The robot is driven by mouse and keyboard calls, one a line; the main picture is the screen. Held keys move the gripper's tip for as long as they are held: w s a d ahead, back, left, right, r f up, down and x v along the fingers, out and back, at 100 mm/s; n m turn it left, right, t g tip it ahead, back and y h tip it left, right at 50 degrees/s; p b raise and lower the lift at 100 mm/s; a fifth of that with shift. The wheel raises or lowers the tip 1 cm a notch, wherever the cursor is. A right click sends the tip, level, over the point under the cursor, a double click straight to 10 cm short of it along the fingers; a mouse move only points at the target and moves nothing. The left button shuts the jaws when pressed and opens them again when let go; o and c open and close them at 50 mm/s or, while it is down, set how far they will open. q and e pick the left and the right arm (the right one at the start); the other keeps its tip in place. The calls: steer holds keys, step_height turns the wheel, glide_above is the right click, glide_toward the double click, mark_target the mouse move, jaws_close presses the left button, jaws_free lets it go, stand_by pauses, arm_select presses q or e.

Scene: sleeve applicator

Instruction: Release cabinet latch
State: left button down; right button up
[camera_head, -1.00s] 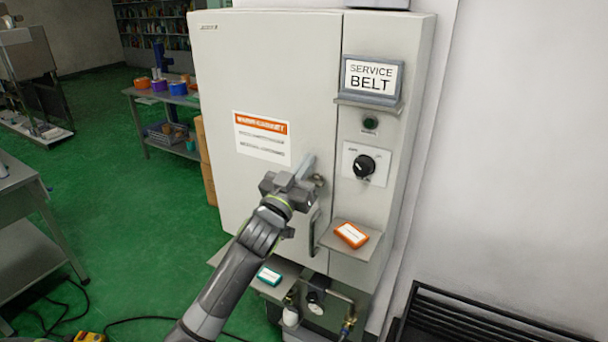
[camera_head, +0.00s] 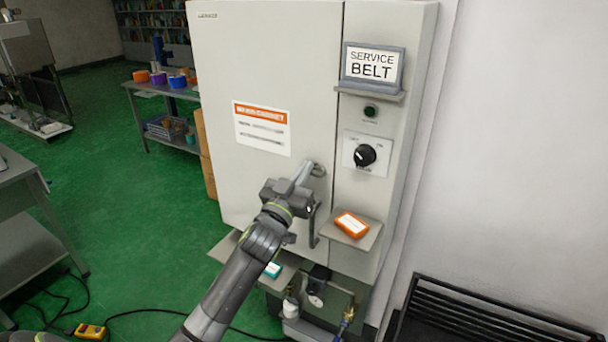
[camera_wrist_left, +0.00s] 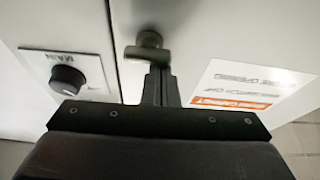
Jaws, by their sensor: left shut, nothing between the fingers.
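The grey cabinet door (camera_head: 262,55) is closed, with an upright bar handle (camera_head: 312,228) low at its right edge. The latch (camera_head: 319,169) is a small metal piece above that handle. In the left wrist view the latch (camera_wrist_left: 148,53) shows a round base with a short crossbar, lying level in that picture. My left gripper (camera_head: 304,170) is shut and empty, its fingers pointing at the latch from the left. In the wrist view the fingertips (camera_wrist_left: 158,72) are at the crossbar's right part; I cannot tell whether they touch it. My right gripper is not seen.
Right of the door are a black rotary knob (camera_head: 364,155), a green button (camera_head: 370,111) and a "SERVICE BELT" sign (camera_head: 371,66). A small shelf with an orange box (camera_head: 351,225) juts out beside the handle.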

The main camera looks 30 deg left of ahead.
arm_select(q)
step_height(320, 180, down, 3)
steer(key=n+g+y+b, duration=0.1)
steer(key=n+y+b, duration=0.1)
steer(key=n, duration=0.4)
steer(key=n+g+y+b, duration=0.1)
steer(key=n+g+y, duration=0.1)
steer(key=n, duration=0.5)
steer(key=n+g+y+b, duration=0.1)
steer(key=n+b, duration=0.1)
steer(key=n, duration=0.5)
steer(key=shift+r+y+b, duration=0.2)
steer(key=shift+y+b, duration=0.1)
steer(key=shift+y, duration=0.1)
stand_by(0.3)
stand_by(0.5)
